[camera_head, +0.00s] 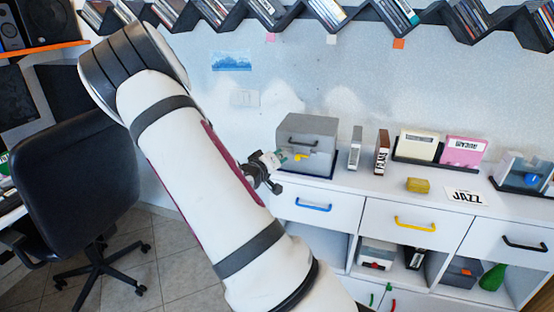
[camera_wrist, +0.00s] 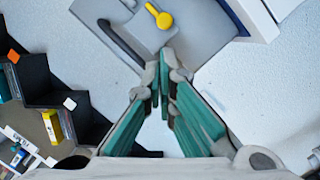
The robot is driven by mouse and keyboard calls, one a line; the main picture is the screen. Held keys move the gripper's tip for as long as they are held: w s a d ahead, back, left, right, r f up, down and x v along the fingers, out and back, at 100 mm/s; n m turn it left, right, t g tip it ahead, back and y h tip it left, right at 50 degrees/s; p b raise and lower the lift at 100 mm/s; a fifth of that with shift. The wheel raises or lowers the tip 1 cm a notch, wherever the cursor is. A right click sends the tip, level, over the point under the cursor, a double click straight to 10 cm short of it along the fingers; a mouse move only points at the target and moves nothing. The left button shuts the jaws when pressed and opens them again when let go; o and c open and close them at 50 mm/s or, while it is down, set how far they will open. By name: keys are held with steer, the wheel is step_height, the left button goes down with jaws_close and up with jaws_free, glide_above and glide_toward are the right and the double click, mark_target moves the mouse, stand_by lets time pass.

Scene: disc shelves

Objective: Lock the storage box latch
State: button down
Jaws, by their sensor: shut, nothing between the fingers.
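The grey storage box (camera_head: 318,128) stands at the left end of the white cabinet top. Its front has a dark handle (camera_head: 302,143) and a yellow latch (camera_head: 300,156) below the handle. In the wrist view, the box front (camera_wrist: 193,22) is at the top, with the yellow latch (camera_wrist: 160,17) just above my fingertips and the dark handle (camera_wrist: 122,43) to the left. My gripper (camera_wrist: 165,70) is shut and empty, its tips close to the box front. I cannot tell whether they touch it. In the head view my gripper (camera_head: 272,162) is left of the latch, partly hidden by my arm.
Grey and brown upright cases (camera_head: 382,152), a rack with cream and pink boxes (camera_head: 430,146), a yellow block (camera_head: 418,185) and a JAZZ card (camera_head: 467,196) are right of the box. Drawers with coloured handles lie below. An office chair (camera_head: 75,160) stands left.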

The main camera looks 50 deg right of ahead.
mark_target(302, 157)
steer(key=shift+x, duration=2.7)
steer(key=shift+s, duration=0.1)
steer(key=s, duration=0.1)
steer(key=s+d, duration=0.1)
steer(key=shift+s, duration=0.25)
steer(key=shift+w, duration=0.1)
